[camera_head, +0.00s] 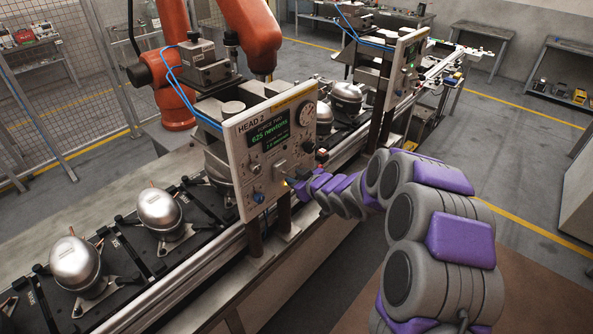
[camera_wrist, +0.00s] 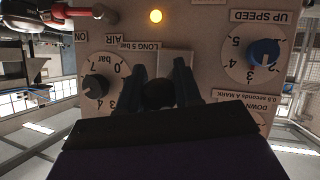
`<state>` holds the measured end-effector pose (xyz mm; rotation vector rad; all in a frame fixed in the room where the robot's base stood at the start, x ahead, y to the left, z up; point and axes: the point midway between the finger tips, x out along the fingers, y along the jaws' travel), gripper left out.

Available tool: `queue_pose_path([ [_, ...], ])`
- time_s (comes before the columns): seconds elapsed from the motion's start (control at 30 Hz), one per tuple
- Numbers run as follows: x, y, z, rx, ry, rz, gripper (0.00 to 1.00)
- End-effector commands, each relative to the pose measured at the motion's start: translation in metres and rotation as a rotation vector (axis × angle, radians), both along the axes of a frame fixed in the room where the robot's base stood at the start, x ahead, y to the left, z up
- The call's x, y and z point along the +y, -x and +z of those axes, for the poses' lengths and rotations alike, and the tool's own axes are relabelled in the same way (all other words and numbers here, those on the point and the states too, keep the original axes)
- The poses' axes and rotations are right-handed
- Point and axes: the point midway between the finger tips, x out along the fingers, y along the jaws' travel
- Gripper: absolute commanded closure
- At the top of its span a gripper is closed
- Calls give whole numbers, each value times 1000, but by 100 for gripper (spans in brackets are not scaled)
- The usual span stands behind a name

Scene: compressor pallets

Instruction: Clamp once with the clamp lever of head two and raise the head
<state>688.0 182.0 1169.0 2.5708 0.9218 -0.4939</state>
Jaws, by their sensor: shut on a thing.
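The head two panel (camera_head: 243,150) is a pale upright plate marked HEAD 2, with a green-lit display (camera_head: 269,134) that seems to read 625 newtons. My gripper (camera_head: 291,181) is at the panel's lower right front. In the wrist view, which shows the panel upside down, my two dark fingers (camera_wrist: 163,72) flank a dark round lever knob (camera_wrist: 158,94) and are shut on it. A pale plate (camera_wrist: 175,62) shows behind the fingers. The label LONG 5 bar is beside it. Whether this is the clamp lever cannot be read. My gripper hides the lever's shaft.
An air dial (camera_wrist: 97,88), an up speed dial (camera_wrist: 262,52) and a lit amber lamp (camera_wrist: 155,16) surround the knob. Silver compressors (camera_head: 160,210) stand on black pallets along the conveyor. An orange robot arm (camera_head: 250,35) stands behind. Floor to the right is clear.

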Motion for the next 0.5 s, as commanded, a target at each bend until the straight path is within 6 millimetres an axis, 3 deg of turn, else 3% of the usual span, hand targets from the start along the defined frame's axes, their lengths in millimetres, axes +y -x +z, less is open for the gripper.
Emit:
queue_pose_path([
  [0.03,1,-1,10,10,18,1,100],
  [0.5,3,-3,22,126,165,2,100],
])
